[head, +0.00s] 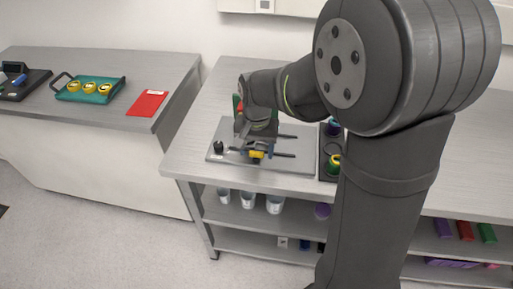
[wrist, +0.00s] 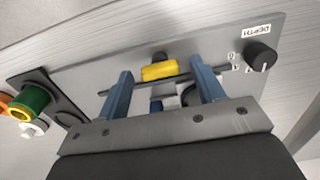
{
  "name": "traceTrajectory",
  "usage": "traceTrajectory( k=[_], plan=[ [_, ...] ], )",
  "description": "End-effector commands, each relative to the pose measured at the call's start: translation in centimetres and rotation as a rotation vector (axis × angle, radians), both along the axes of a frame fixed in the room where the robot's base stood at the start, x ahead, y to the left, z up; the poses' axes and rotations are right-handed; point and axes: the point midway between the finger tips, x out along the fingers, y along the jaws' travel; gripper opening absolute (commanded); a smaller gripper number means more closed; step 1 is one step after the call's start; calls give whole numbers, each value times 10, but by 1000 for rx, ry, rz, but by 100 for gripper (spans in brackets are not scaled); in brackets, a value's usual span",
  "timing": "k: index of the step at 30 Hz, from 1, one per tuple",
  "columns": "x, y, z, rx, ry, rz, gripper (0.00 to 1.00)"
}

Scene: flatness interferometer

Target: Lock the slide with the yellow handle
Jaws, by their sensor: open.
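The yellow handle (wrist: 158,71) is a small block on the grey plate (wrist: 222,46). It also shows in the head view (head: 256,155), partly covered by my gripper. My gripper (wrist: 161,66) is open, with one blue finger on each side of the handle in the wrist view. A gap shows between each finger and the handle; I cannot tell the height of the fingertips against it. A dark slot (wrist: 226,73) runs across the plate beside the handle. Parts under the handle are hidden between the fingers.
A black knob (wrist: 262,55) labelled DEPTH stands at the plate's end. A dark tray (wrist: 42,82) with a green and yellow ring (wrist: 30,103) lies beside the plate. A side bench holds a teal tray (head: 72,95) and a red folder (head: 147,103). Shelves below hold cups.

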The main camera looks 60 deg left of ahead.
Motion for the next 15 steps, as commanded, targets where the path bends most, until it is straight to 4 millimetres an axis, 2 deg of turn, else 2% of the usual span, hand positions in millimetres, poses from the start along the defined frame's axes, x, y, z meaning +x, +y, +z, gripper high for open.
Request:
traceTrajectory(
  k=[3,9,10,15],
  plan=[
    [0,0,0,0,0,0,60],
    [0,0,1,0,0,0,21],
    [0,0,1,0,0,0,17],
    [0,0,1,0,0,6,17]
  ],
)
